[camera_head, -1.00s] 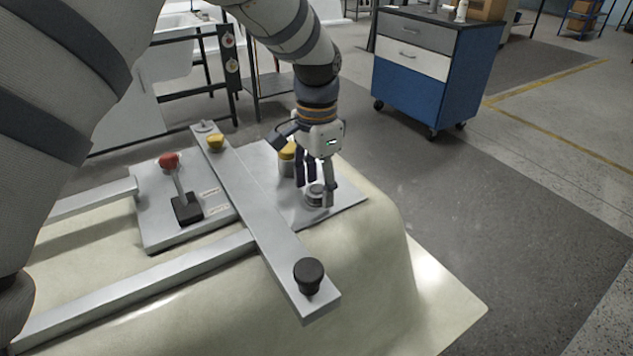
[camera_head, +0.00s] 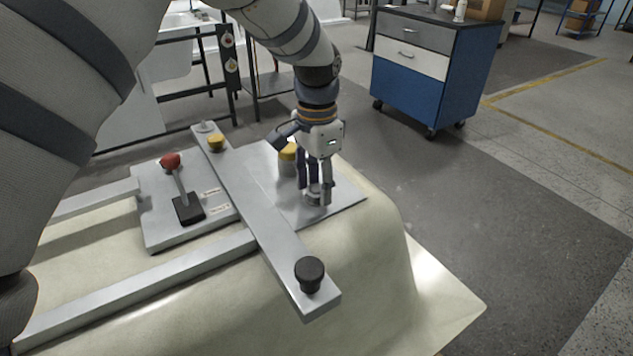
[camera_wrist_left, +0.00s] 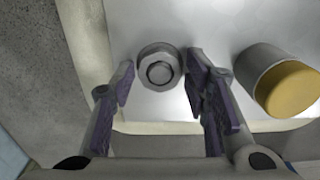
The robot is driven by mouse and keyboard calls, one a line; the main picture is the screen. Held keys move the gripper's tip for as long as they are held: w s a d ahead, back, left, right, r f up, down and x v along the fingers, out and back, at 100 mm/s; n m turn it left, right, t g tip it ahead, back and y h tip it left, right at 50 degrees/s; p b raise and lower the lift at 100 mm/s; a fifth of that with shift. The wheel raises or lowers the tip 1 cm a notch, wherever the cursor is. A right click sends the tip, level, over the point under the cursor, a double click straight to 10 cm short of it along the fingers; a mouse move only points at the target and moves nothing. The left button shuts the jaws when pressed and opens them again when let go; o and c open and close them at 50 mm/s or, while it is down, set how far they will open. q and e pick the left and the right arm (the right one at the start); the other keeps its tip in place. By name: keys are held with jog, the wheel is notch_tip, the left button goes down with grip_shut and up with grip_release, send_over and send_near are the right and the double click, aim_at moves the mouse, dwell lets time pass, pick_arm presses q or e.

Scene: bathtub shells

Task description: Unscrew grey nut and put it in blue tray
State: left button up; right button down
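The grey nut (camera_wrist_left: 158,68) is a round metal piece with a hole or stud in its middle. It sits on the light metal plate at the right end of the fixture; it also shows in the head view (camera_head: 317,196). My left gripper (camera_head: 318,194) points down over it. In the left wrist view, the gripper's fingers (camera_wrist_left: 158,82) stand on either side of the nut. A gap shows at the left finger; the right finger is very close, and contact is unclear. No blue tray is in view. My right gripper is not in view.
A yellow-topped cylinder (camera_wrist_left: 285,85) stands close to the gripper's right in the wrist view. A long bar with a black knob (camera_head: 309,273) crosses the fixture. A red-knobbed lever (camera_head: 171,161) stands at left. A blue drawer cabinet (camera_head: 425,75) stands behind on the floor.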

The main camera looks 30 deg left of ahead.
pick_arm(q)
jog(key=c, duration=0.7)
jog(key=n, duration=0.2)
jog(key=shift+r+n, duration=0.2)
jog(key=shift+n, duration=0.1)
jog(key=n+p, duration=0.1)
jog(key=n, duration=0.9)
jog(key=shift+f+n, duration=0.2)
jog(key=shift+n, duration=0.2)
jog(key=o, duration=1.2)
jog(key=shift+c, duration=0.7)
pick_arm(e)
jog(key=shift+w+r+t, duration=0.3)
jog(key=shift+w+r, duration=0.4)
